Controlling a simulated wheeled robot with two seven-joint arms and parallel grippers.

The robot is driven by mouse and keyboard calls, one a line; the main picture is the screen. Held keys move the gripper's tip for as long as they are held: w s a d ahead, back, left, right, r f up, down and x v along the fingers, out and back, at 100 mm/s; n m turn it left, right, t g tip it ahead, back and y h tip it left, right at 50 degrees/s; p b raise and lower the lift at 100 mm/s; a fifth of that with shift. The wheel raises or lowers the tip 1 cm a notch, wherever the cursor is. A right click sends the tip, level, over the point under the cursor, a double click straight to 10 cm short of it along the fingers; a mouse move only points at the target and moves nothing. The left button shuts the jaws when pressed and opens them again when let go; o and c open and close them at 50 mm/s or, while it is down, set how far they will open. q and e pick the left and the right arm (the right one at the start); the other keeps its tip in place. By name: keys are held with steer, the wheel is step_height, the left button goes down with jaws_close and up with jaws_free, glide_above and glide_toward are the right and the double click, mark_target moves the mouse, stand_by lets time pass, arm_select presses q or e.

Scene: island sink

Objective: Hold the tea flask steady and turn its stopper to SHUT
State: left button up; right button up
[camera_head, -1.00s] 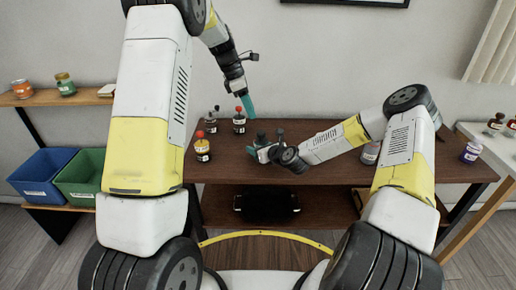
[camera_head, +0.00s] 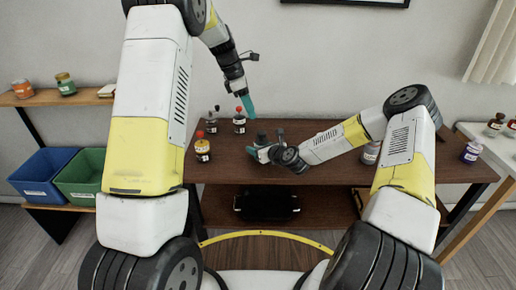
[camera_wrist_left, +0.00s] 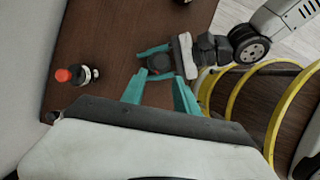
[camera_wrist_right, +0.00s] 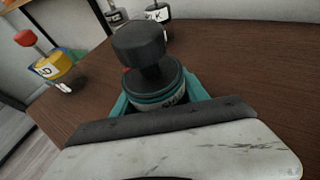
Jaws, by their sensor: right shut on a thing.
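The tea flask (camera_head: 262,139) stands upright on the brown table, small in the head view. In the right wrist view its black stopper (camera_wrist_right: 140,45) is a large knob on a narrower neck, with a small red spot beside it. A pale band of lettering (camera_wrist_right: 172,99) on the flask is partly hidden and hard to read. My right gripper (camera_head: 256,152) is shut on the flask, with teal fingers on either side of it. My left gripper (camera_head: 247,104) hangs above and behind the flask. Its fingers are apart and empty in the left wrist view (camera_wrist_left: 160,92), where the flask's dark top (camera_wrist_left: 159,63) shows beyond them.
Several bottles stand left of the flask, including a yellow one with a red top (camera_head: 202,152) and another red-topped one (camera_head: 239,124). A jar (camera_head: 470,152) stands at the table's right end. Blue (camera_head: 40,172) and green (camera_head: 80,178) bins are at left. The front tabletop is clear.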

arm_select(q)
steer(key=o, duration=0.4)
step_height(320, 180, up, 3)
steer(key=n+y, duration=0.4)
steer(key=n, duration=3)
glide_above(261, 132)
steer(key=shift+g, duration=0.3)
step_height(261, 132, down, 12)
steer(key=shift+d+f, duration=0.1)
